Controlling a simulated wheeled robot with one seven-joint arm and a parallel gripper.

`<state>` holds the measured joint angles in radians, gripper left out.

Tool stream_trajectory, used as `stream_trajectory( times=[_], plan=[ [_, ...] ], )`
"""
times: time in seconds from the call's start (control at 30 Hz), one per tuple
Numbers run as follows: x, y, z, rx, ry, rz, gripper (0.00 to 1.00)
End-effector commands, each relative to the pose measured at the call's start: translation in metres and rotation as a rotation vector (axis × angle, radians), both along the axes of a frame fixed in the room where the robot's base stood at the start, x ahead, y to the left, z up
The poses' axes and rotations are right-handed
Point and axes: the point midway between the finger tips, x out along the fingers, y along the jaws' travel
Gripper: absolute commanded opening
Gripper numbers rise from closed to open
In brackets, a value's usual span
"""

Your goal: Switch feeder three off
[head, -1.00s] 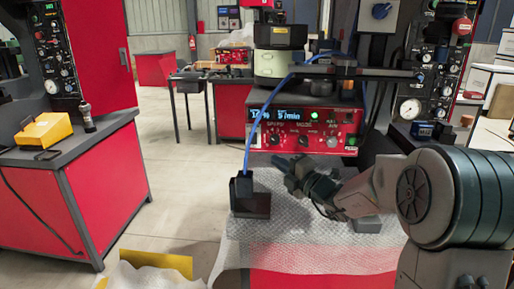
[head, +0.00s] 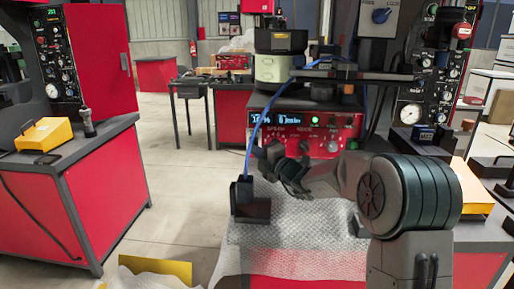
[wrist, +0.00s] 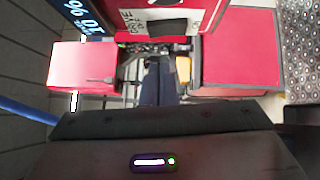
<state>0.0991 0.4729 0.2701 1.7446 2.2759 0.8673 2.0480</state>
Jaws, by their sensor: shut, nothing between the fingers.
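The red feeder control box (head: 330,125) stands on the bench in the middle of the head view, with a lit blue display, a green light and knobs on its front. A bowl drive unit (head: 281,68) sits above and behind it. I cannot read a feeder number on it. My gripper (head: 275,158) is shut and empty, in front of the lower left of the panel; it hides some of the lower knobs. I cannot tell whether it touches the panel. The wrist view shows part of a lit display (wrist: 82,20) at upper left.
A black block (head: 250,208) with a blue cable (head: 256,135) stands left of my gripper. Silver textured matting (head: 300,225) covers the bench front. A gauge panel (head: 425,90) stands at right, and a red cabinet (head: 100,190) at left. Floor between is clear.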

Motion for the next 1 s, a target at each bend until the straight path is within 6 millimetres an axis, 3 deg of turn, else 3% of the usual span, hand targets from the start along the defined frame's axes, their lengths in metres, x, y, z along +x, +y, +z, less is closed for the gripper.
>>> stream_trajectory(
  times=[0.1, 0.3, 1.0],
  plan=[
    [0.016, -0.003, 0.002, -0.002, -0.001, -0.003, 0.00],
    [0.029, -0.003, 0.003, -0.002, -0.001, -0.001, 0.00],
    [0.035, -0.004, 0.006, -0.001, 0.038, -0.003, 0.00]
  ],
)
